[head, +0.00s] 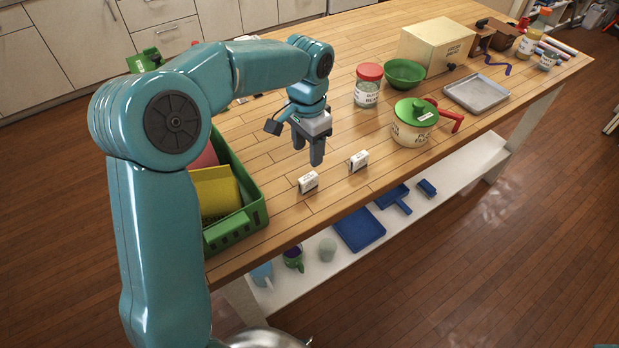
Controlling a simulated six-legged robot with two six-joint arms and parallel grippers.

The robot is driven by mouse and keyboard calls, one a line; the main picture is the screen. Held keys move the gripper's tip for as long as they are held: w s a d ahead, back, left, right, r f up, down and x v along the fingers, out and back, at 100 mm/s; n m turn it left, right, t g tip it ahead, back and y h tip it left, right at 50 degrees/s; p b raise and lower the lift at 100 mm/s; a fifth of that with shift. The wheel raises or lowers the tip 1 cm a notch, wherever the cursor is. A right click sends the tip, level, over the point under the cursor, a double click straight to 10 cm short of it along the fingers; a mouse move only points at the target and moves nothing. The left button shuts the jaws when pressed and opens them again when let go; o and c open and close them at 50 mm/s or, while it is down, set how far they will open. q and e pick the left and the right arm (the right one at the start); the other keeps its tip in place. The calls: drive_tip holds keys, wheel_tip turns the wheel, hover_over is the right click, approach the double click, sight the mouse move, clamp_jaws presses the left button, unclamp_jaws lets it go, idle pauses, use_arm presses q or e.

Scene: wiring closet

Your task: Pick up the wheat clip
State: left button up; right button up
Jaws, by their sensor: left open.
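Two small white clips with dark printed labels stand on the wooden table near its front edge. One clip (309,182) is nearer to me, and the other clip (358,160) is a little to its right and farther back. The labels are too small to read, so I cannot tell which is the wheat one. My left gripper (307,150) is open and empty, pointing down above the table, behind the nearer clip and left of the other. It appears apart from both. My right gripper is out of view.
A green crate (249,222) with a yellow item stands left, partly behind my arm. A red-lidded jar (368,92), a green bowl (404,73), a green-lidded pot (412,129) and a grey tray (477,94) stand right. The wood around the clips is clear.

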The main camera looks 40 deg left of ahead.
use_arm(q)
hover_over(308, 177)
drive_tip(key=f, duration=0.4)
drive_tip(key=shift+s+a+f, duration=0.1)
drive_tip(key=shift+s+f, duration=0.25)
drive_tip(key=shift+s, duration=0.05)
drive_tip(key=shift+w+f, duration=0.3)
drive_tip(key=shift+f, duration=0.35)
wheel_tip(308, 177, down, 4)
drive_tip(key=shift+f+p, duration=0.25)
drive_tip(key=shift+p, duration=0.5)
drive_tip(key=shift+w+f, duration=0.15)
drive_tip(key=shift+c, duration=0.3)
clamp_jaws()
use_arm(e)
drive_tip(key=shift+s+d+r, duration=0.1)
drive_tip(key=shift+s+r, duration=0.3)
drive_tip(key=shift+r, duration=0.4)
